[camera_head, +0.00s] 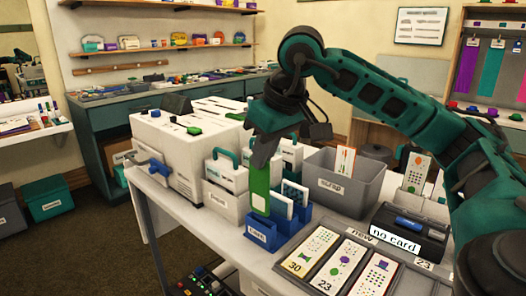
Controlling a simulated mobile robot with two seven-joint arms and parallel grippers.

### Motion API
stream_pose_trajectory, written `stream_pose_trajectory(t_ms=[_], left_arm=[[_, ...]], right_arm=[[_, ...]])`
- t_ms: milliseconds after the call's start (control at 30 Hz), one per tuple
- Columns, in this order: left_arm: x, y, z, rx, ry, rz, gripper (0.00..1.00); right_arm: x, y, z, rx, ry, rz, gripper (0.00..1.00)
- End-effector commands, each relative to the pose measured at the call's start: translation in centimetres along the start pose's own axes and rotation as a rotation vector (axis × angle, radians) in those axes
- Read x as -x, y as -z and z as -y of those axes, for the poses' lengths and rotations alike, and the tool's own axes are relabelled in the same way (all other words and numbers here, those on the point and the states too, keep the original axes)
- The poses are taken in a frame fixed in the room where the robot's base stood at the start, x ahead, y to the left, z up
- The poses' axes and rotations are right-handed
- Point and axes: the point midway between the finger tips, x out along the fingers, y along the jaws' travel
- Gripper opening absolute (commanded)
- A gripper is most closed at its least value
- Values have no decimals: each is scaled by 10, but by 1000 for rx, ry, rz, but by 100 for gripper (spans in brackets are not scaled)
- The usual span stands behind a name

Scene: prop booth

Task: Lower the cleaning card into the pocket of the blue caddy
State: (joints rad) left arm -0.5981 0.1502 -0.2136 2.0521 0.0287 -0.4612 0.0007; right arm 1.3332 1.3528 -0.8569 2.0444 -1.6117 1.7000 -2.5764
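My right gripper (263,160) points down above the front of the table. It appears shut on the upper end of a tall green cleaning card (260,190), which hangs nearly upright. The blue caddy (261,236), with a small white label on its front, stands directly below. The card's lower end is at the caddy's front pocket, but I cannot tell whether it is inside or just above the opening. White cards (280,212) stand in the caddy behind the green one. My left gripper is not in view.
A grey scrap bin (344,190) stands behind and right of the caddy. White boxes (228,200) and a white machine (178,150) crowd the left.

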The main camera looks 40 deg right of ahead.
Motion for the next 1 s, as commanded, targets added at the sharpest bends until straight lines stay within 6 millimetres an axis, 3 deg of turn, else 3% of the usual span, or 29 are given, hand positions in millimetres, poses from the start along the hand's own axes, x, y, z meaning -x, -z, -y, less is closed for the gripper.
stream_pose_trajectory(t_ms=[433, 1000], left_arm=[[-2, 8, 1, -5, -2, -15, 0], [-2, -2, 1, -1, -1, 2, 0]], right_arm=[[-4, -2, 0, 0, 0, -1, 0], [-3, -4, 0, 0, 0, 0, 0]])
